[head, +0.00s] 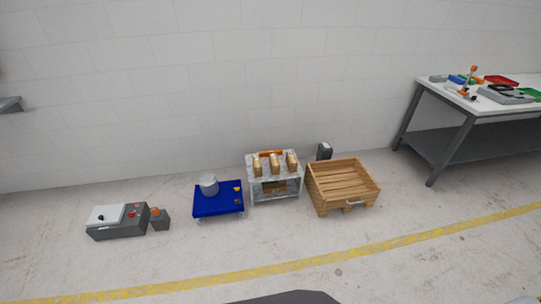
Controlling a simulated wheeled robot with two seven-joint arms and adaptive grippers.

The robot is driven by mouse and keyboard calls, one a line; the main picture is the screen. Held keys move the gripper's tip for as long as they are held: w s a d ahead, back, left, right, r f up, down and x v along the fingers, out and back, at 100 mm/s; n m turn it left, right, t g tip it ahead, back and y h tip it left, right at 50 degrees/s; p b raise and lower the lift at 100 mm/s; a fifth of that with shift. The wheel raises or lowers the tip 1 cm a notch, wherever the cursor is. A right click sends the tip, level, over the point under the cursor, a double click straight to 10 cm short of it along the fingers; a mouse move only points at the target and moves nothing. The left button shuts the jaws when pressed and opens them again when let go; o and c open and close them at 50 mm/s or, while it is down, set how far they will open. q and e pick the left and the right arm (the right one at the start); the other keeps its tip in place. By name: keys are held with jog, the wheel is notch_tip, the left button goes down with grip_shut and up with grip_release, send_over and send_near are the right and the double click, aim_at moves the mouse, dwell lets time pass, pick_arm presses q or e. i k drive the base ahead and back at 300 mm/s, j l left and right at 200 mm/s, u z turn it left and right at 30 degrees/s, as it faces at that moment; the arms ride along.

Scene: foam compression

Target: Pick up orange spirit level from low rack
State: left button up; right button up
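A low grey-white rack (287,196) stands on the floor near the wall, right of the middle. A narrow orange bar (271,153), which looks like the spirit level, lies along the back of its top. Several tan block-like pieces (274,168) stand in front of the bar and partly cover it. Something dark with a greenish patch sits lower in the rack, too small to make out. Neither of my grippers shows in the head view.
A blue platform (212,206) with a grey cylinder (208,184) stands left of the rack; a wooden crate (323,205) stands close on its right. A grey machine (118,231) is at far left, a cluttered workbench (462,112) at right. The floor in front is clear, with a yellow line (290,266).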

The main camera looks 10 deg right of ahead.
aim_at(265, 154)
jog(key=i+l+z, duration=0.15)
jog(key=i+z, duration=0.15)
jog(key=i, duration=0.5)
jog(key=i+z, duration=0.25)
jog(key=i, duration=0.6)
